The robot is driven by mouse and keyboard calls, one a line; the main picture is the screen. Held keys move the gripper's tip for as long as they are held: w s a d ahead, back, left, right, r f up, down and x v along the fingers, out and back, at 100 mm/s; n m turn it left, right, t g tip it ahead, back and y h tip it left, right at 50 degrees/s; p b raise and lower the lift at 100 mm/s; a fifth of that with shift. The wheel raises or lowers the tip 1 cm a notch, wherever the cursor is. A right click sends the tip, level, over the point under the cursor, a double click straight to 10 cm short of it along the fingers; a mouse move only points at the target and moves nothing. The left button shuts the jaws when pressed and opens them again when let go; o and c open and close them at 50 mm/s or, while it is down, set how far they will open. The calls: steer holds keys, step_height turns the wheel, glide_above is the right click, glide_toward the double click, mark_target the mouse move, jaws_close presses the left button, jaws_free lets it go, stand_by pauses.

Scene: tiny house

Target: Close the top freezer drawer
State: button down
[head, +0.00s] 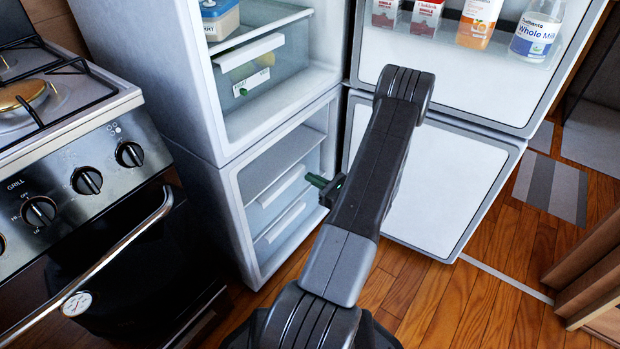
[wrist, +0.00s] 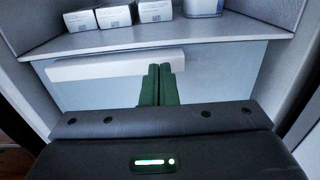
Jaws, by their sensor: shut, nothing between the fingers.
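The top freezer drawer (head: 264,197) sits in the lower compartment of the fridge, with a pale blue front and a white handle (head: 281,186). In the wrist view its front (wrist: 225,85) lies under a shelf and looks about level with the shelf edge. My gripper (head: 314,180) is at the freezer opening, its green fingers shut and empty. In the wrist view the shut fingers (wrist: 161,78) overlap the right end of the handle (wrist: 105,66). I cannot tell whether they touch the drawer. My arm hides part of the freezer door.
The freezer door (head: 440,190) and the upper fridge door (head: 460,75) stand open to the right. A lower drawer (head: 285,222) is below. Several small boxes (wrist: 114,15) lie on the shelf above. A stove (head: 85,190) stands left.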

steer(key=p+v, duration=0.3)
steer(key=v, duration=0.8)
steer(key=b+x, duration=0.2)
steer(key=x, duration=1.2)
steer(key=shift+s+b, duration=0.1)
steer(key=shift+b, duration=0.2)
